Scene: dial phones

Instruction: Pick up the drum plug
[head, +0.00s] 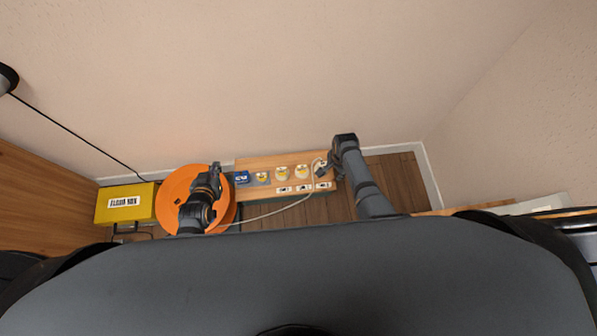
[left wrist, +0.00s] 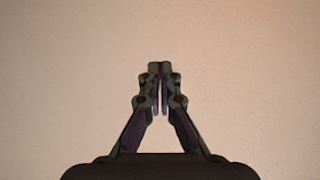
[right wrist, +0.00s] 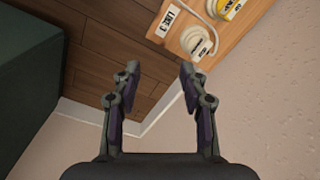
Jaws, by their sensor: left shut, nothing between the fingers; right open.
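The orange cable drum (head: 178,205) stands on the floor at the left, partly hidden by my left arm. A pale cable (head: 277,211) runs from it to the right end of the wooden socket board. In the right wrist view a pale cord reaches a round white fitting (right wrist: 197,42), which may be the drum plug; I cannot tell plug from socket. My right gripper (right wrist: 160,72) is open and empty, with this fitting beyond and right of its fingers. In the head view it (head: 323,170) is near the board's right end. My left gripper (left wrist: 159,66) is shut and empty, facing bare wall.
The wooden board (head: 262,163) carries several round fittings with yellow marks and white labels. A blue item (head: 242,178) sits at its left. A yellow box (head: 124,204) stands left of the drum. Bare floor (head: 396,176) lies right of the board, bounded by walls.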

